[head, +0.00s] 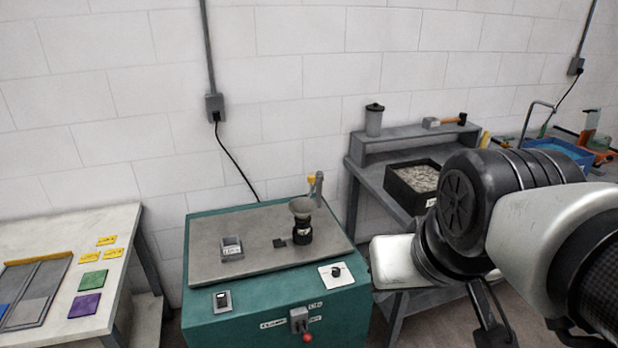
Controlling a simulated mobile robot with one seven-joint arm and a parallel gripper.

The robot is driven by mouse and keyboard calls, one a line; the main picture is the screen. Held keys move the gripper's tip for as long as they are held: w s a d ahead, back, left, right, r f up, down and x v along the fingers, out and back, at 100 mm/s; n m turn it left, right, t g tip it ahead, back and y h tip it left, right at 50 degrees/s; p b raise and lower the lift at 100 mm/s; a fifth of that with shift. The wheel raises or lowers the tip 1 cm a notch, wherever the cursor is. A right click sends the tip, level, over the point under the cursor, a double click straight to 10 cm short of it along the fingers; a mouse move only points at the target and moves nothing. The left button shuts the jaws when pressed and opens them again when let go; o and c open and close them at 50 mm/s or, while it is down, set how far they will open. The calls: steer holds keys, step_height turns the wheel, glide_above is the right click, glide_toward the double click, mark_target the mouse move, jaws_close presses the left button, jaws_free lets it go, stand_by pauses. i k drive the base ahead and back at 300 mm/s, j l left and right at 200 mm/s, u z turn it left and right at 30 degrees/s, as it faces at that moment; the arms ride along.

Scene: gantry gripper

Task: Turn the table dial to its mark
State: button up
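A dark part at the bottom edge, below the arm, may belong to my gripper. No fingertips can be made out, so I cannot tell whether it is open or shut, or whether it holds anything.
On the cabinet top stand a grey box (231,249) and a dark device with a funnel-like cup (301,222). A table (125,232) is left; a bench with a gravel-filled black bin (398,188) is right.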

mark_target(335, 270)
steer(key=i, duration=0.6)
steer(key=k, duration=1.25)
steer(key=i+l+u, duration=0.25)
steer(key=i+l, duration=0.25)
steer(key=i, duration=0.3)
steer(key=i+l+u, duration=0.25)
steer(key=i+l, duration=0.35)
steer(key=i, duration=0.15)
